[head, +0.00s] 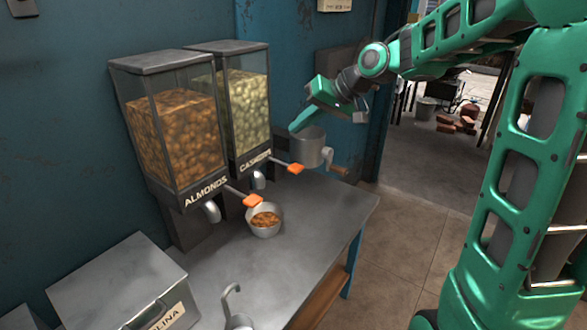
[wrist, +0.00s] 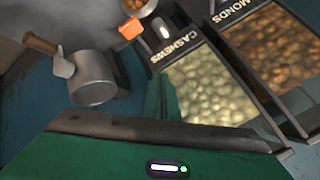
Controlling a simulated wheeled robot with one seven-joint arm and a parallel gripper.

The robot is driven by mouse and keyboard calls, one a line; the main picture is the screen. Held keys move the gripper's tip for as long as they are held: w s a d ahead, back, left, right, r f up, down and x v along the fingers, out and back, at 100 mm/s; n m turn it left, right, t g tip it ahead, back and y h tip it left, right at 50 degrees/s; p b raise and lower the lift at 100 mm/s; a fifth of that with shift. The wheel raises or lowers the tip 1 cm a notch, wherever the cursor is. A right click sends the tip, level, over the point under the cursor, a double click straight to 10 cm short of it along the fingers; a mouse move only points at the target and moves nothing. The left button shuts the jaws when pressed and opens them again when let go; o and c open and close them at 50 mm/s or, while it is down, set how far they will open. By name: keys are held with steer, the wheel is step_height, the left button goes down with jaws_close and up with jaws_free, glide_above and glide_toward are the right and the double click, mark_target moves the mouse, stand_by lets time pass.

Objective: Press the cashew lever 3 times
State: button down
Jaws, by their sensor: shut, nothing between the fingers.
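The cashew dispenser (head: 245,108) is the right one of two clear bins on the wall side of the table. Its lever ends in an orange tab (head: 295,168), which also shows in the wrist view (wrist: 130,28). The tab sticks out over the table, below the CASHEWS label. My gripper (head: 298,125) is green, shut and empty. It is above and beyond the orange tab, to the right of the cashew bin, apart from the lever. In the wrist view the closed fingers (wrist: 160,95) point toward the cashew bin's front.
The almond dispenser (head: 175,135) stands left, with its own orange tab (head: 253,200). A small bowl (head: 264,229) holding nuts sits below the levers. A grey pot (head: 308,148) with a wooden handle is close behind my gripper. A labelled box (head: 115,280) and ladle (head: 238,320) are at front left.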

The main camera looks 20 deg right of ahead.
steer(key=shift+f, duration=0.1)
glide_toward(295, 167)
steer(key=shift+w+a+f, duration=0.4)
steer(key=shift+w+a, duration=0.2)
steer(key=shift+w, duration=0.15)
steer(key=shift+w+a+f, duration=0.4)
steer(key=shift+w+a, duration=0.25)
steer(key=shift+w, duration=0.05)
steer(key=shift+w+a+f, duration=0.35)
steer(key=shift+w+a, duration=0.25)
steer(key=shift+w, duration=0.15)
steer(key=shift+f, duration=0.1)
stand_by(0.4)
steer(key=shift+f, duration=0.3)
steer(key=shift+f, duration=1.25)
stand_by(1.5)
steer(key=shift+r, duration=1.7)
